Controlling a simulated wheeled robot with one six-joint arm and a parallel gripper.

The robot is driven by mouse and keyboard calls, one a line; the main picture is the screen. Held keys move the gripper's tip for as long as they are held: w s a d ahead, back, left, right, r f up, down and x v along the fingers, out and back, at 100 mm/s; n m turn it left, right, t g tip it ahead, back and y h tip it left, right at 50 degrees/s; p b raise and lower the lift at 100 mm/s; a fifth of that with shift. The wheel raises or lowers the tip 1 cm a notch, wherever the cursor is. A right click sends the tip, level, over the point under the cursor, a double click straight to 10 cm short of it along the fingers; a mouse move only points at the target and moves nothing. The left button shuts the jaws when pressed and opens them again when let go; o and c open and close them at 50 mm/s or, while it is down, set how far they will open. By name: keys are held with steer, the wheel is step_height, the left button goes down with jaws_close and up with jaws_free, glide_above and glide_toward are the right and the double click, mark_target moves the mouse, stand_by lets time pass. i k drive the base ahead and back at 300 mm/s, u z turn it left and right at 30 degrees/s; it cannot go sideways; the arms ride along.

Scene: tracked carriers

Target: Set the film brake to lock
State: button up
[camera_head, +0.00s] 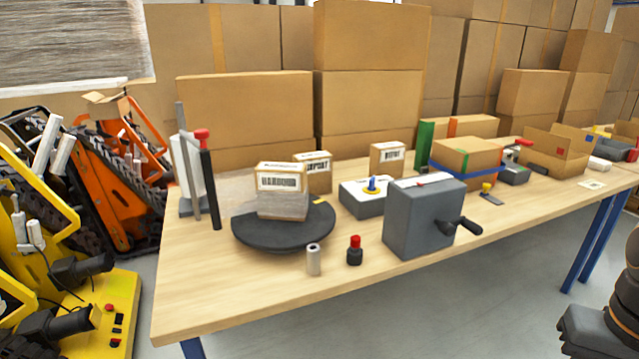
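A film stand (188,170) with a white roll and upright posts stands at the left end of the wooden table. A red knob (201,134) sits on top of a dark post beside the roll. It may be the film brake; no label is readable and I cannot tell its setting. A dark round turntable (284,243) with a yellow mark is just right of the stand. A labelled carton (282,181), wrapped in clear film at its lower part, sits on it.
A grey crank box (425,220), a small red-capped bottle (355,251) and a small grey roll (313,260) stand along the front of the table (200,300). Tracked carriers (110,185) crowd the left floor. Stacked cartons (370,100) are behind the table.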

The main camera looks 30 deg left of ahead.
mark_target(371, 188)
steer(key=z, duration=0.05)
steer(key=i, duration=0.3)
steer(key=u, duration=1)
